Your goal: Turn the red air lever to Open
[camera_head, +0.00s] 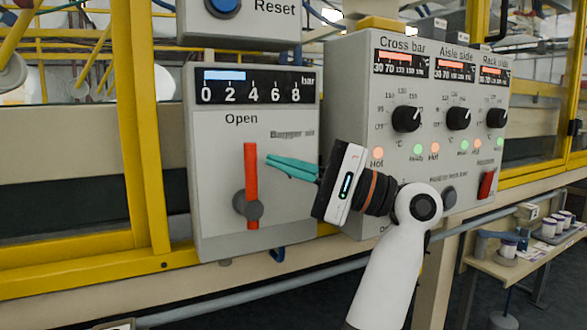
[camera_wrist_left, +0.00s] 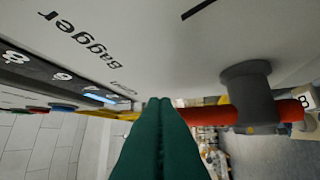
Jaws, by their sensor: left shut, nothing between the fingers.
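The red air lever (camera_head: 251,170) stands upright on the grey panel (camera_head: 215,160), its long end up just below the word "Open". Its round grey hub (camera_head: 247,205) is near the lower end. My left gripper (camera_head: 268,160) is shut and empty, its teal fingertips just right of the lever's upper part. A small gap shows there. In the left wrist view the shut fingers (camera_wrist_left: 159,102) cover part of the view, and the lever (camera_wrist_left: 206,114) runs to the right through the hub (camera_wrist_left: 247,90). My right gripper is not in view.
A second panel with black knobs (camera_head: 406,118) stands to the right. A yellow frame post (camera_head: 140,130) is left.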

